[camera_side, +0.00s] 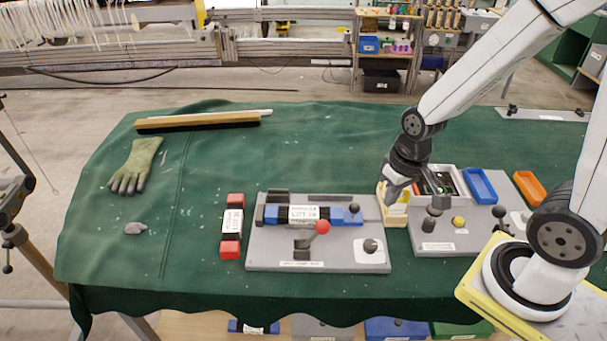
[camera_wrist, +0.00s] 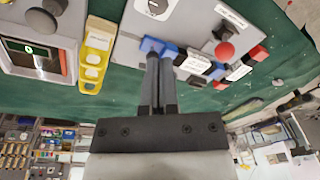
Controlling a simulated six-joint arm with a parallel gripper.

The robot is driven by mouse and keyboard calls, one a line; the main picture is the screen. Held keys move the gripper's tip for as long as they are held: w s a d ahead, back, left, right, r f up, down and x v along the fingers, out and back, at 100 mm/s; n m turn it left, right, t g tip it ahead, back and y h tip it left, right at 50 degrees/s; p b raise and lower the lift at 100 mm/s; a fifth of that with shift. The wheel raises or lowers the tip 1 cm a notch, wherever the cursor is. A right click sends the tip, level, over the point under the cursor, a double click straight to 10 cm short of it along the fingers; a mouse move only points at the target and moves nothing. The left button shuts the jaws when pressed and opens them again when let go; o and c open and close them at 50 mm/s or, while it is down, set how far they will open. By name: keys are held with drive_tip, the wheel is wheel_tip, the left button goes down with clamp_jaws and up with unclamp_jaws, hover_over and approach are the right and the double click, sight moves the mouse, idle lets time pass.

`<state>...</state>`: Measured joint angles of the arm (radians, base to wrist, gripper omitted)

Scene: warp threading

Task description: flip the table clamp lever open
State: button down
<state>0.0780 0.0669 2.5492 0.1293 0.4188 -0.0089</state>
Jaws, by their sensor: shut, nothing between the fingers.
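The table clamp is on a grey base plate (camera_side: 340,262). Its lever ends in a red ball knob (camera_side: 322,227), which also shows in the wrist view (camera_wrist: 224,50). A blue and black block with a white label (camera_side: 303,214) lies in the clamp behind the lever. My gripper (camera_side: 388,198) points down to the right of the clamp plate, by a yellow bin. In the wrist view its fingers (camera_wrist: 160,62) are together, holding nothing, in line with the blue end of the block. The red knob is to their right, apart from them.
The yellow bin (camera_side: 396,215) stands right of the plate. Beyond it are a grey station with a yellow button (camera_side: 459,221), a blue tray (camera_side: 481,186) and an orange tray (camera_side: 528,187). A red-ended block (camera_side: 231,250) lies left. A glove (camera_side: 136,167) and brush (camera_side: 197,123) lie farther off.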

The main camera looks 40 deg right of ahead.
drive_tip(key=s+f+m+g+y, duration=0.1)
drive_tip(key=s+f+m+y, duration=0.35)
drive_tip(key=m+y, duration=0.6)
drive_tip(key=w+d+f+m+t, duration=0.1)
drive_tip(key=w+d+m+t, duration=0.3)
drive_tip(key=m+t, duration=0.3)
drive_tip(key=shift+d+f+m+h, duration=0.3)
drive_tip(key=shift+d+m+h, duration=0.15)
drive_tip(key=shift+m, duration=2)
drive_tip(key=shift+w+a+f, duration=0.1)
drive_tip(key=shift+a, duration=0.1)
approach(312, 239)
drive_tip(key=shift+d+f, duration=0.35)
drive_tip(key=shift+f, duration=0.5)
drive_tip(key=shift+w+a+r, duration=0.2)
drive_tip(key=shift+w+a, duration=0.2)
drive_tip(key=shift+a, duration=0.2)
drive_tip(key=shift+w+a+r, duration=0.25)
drive_tip(key=shift+w+a, duration=0.1)
drive_tip(key=shift+a, duration=0.2)
